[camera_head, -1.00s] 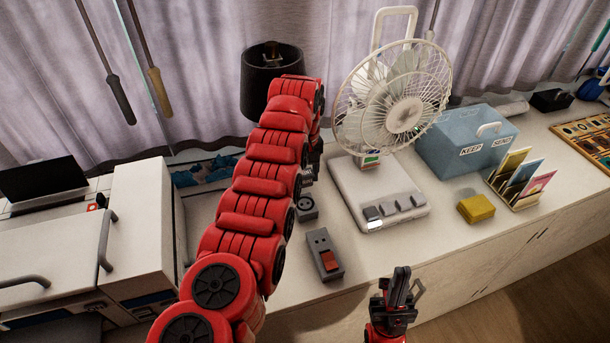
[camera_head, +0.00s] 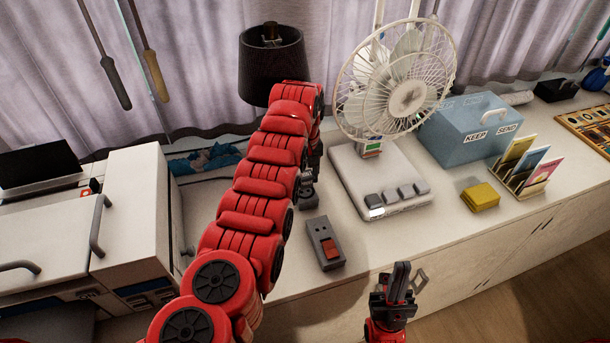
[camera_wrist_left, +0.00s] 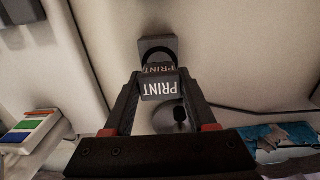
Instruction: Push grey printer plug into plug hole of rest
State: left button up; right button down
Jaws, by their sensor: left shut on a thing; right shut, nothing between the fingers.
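My left gripper (camera_wrist_left: 158,92) is shut on the grey printer plug (camera_wrist_left: 161,86), which carries a white PRINT label. In the left wrist view the grey rest (camera_wrist_left: 158,46) is just beyond the plug, and the plug overlaps its near part. Its hole is mostly hidden, and I cannot tell whether the plug is touching it or inside it. In the head view my left gripper (camera_head: 308,188) is low over the counter, where the arm hides the plug and most of the rest. My right gripper (camera_head: 398,280) is shut and empty in front of the counter edge.
A grey box with a red switch (camera_head: 326,243) lies in front of the left gripper. A white fan (camera_head: 398,82) stands to its right, a black lamp (camera_head: 272,68) behind it. The printer (camera_head: 140,215) is left. A dark cable (camera_wrist_left: 255,110) runs along the counter.

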pick_arm(q)
jog(key=shift+b, duration=0.4)
dwell(0.8)
jog(key=shift+b, duration=0.3)
jog(key=shift+b, duration=0.35)
dwell(0.5)
jog(key=shift+f+b, duration=0.55)
jog(key=shift+f, duration=0.65)
jog(key=o, duration=1.4)
jog(key=shift+c, duration=0.2)
